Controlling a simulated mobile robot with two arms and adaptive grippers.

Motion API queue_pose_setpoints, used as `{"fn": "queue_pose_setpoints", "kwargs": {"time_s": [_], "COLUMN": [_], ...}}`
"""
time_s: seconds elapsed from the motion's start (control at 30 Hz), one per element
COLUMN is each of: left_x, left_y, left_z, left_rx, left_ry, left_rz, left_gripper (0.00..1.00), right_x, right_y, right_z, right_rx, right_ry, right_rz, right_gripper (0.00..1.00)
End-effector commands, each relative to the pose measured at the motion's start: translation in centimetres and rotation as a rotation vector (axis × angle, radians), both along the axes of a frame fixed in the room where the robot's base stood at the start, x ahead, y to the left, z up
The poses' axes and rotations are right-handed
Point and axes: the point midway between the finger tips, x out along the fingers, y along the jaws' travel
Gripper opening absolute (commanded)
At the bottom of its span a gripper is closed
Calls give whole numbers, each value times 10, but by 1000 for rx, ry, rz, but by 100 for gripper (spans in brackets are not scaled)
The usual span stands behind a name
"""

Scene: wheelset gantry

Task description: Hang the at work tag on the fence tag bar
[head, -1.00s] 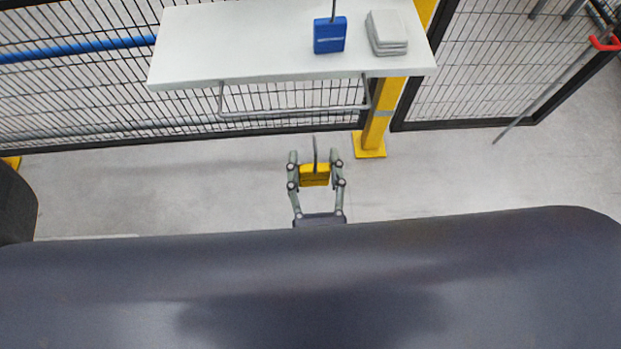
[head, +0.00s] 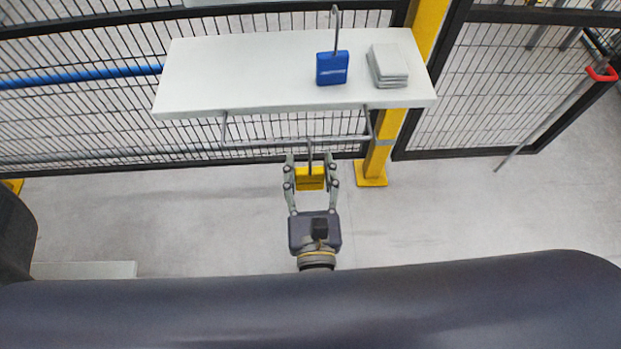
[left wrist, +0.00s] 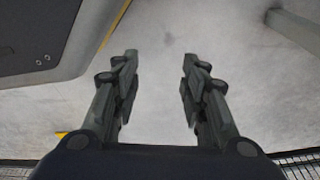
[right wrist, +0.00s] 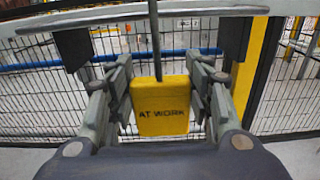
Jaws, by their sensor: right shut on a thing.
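The yellow at work tag (head: 311,180) is upright in my right gripper (head: 310,172), whose fingers are shut on its sides. Its lettering faces me in the right wrist view (right wrist: 161,106). Its grey hook rises from the top edge. A grey bar (head: 265,143), seemingly the tag bar, runs below the front of the white shelf. In the head view the hook's top overlaps this bar; I cannot tell whether they touch. My left gripper (left wrist: 158,95) is open and empty over the floor in the left wrist view, and is outside the head view.
The white shelf (head: 230,75) carries a blue hooked tag (head: 332,68) and a stack of grey plates (head: 388,65). A yellow post (head: 376,160) stands just right of the bar. Black mesh fence and a blue rail (head: 80,76) lie behind. The floor around my right gripper is clear.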

Motion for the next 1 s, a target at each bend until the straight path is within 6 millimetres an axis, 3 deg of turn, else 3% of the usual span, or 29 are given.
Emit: {"fn": "queue_pose_setpoints", "kwargs": {"time_s": [0.37,0.5,1.0], "left_x": [-5,9,24], "left_y": [1,-4,-4], "left_z": [-7,4,27], "left_rx": [1,-6,-5], "left_ry": [3,-14,-26], "left_rz": [-2,2,5], "left_gripper": [40,40,40], "right_x": [30,28,28], "right_y": [0,0,0], "right_z": [0,-7,-17], "right_rx": [1,1,1], "right_ry": [-1,-1,-1], "right_rz": [-1,1,1], "right_gripper": [23,23,23]}}
